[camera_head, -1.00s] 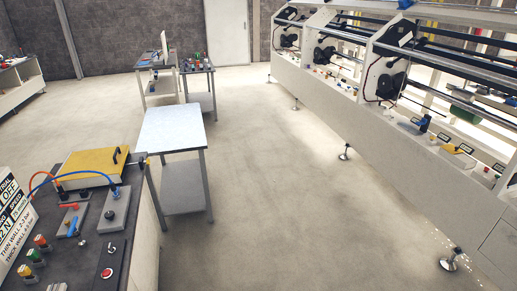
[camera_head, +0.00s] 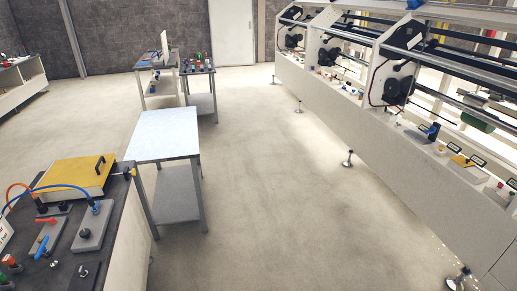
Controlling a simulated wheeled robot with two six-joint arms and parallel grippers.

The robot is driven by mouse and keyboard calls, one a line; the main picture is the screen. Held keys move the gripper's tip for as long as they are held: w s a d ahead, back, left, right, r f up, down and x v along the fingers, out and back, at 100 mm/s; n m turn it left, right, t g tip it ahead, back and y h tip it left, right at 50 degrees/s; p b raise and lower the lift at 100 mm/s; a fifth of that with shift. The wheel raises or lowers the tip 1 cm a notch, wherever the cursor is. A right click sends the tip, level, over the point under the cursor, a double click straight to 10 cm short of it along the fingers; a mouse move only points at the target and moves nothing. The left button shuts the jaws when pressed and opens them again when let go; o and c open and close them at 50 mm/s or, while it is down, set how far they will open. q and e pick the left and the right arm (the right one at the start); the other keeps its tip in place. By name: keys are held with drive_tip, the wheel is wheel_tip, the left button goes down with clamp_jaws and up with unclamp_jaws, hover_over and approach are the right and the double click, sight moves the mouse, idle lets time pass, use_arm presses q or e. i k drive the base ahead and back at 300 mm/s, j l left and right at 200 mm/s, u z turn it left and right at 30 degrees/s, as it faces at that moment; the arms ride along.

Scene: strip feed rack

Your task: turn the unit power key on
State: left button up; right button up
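A dark control bench (camera_head: 125,205) stands at the lower left. Near its front edge is a small plate with a switch (camera_head: 83,270) that may be a key switch; it is too small to tell, and its lower part is cut off by the picture edge. A long white rack machine (camera_head: 330,120) runs along the right side, with small controls on its ledge. I cannot make out a clearly marked power key on either. Neither of my grippers is in view.
The bench carries a yellow-lidded box (camera_head: 72,177), a grey block with a blue hose (camera_head: 93,226), a red lever (camera_head: 47,222) and coloured buttons (camera_head: 10,262). A white-topped table (camera_head: 163,135) stands behind it. The floor (camera_head: 260,190) between bench and rack is clear.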

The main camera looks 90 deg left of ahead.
sight(82, 271)
drive_tip(key=u, duration=4.8)
